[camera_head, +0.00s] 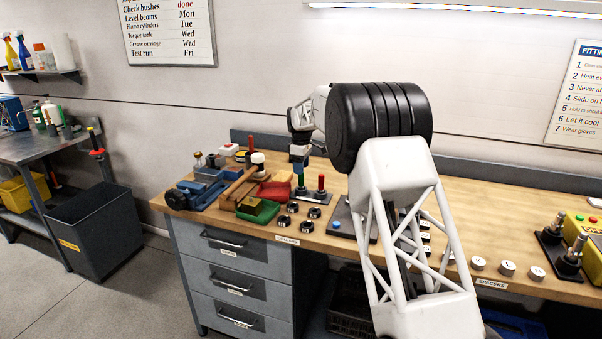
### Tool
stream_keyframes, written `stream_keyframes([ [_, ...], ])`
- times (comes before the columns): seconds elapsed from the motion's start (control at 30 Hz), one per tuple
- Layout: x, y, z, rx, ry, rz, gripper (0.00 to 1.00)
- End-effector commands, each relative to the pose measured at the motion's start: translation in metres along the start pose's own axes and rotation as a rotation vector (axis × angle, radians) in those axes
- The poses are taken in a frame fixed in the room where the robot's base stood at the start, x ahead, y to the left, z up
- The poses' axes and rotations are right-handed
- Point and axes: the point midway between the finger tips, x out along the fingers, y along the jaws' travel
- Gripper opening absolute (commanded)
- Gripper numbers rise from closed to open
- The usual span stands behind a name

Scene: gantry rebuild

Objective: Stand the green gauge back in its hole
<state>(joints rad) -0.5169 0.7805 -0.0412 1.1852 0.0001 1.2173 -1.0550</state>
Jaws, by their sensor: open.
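The green gauge (301,182) shows upright at the left part of a dark grey stand (315,197) on the bench. Its lower end meets the stand, but I cannot tell how deep it sits in the hole. A red gauge (321,182) stands upright beside it, to the right. My gripper (300,167) is open and points down right above the green gauge, at its top. The fingertips are small and I cannot tell whether they touch it.
Spacers (507,268) line the bench front at right. My arm hides the bench's middle.

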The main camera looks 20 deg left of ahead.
Motion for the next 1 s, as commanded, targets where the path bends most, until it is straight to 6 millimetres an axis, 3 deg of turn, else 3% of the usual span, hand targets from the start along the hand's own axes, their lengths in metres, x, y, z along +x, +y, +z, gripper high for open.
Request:
stream_keyframes([
  [0.1, -0.017, 0.000, 0.000, 0.000, 0.001, 0.001, 0.54],
  [0.33, -0.037, 0.000, 0.000, 0.000, 0.000, 0.000, 0.54],
  [1.0, -0.041, 0.000, 0.000, 0.000, 0.000, 0.000, 0.54],
])
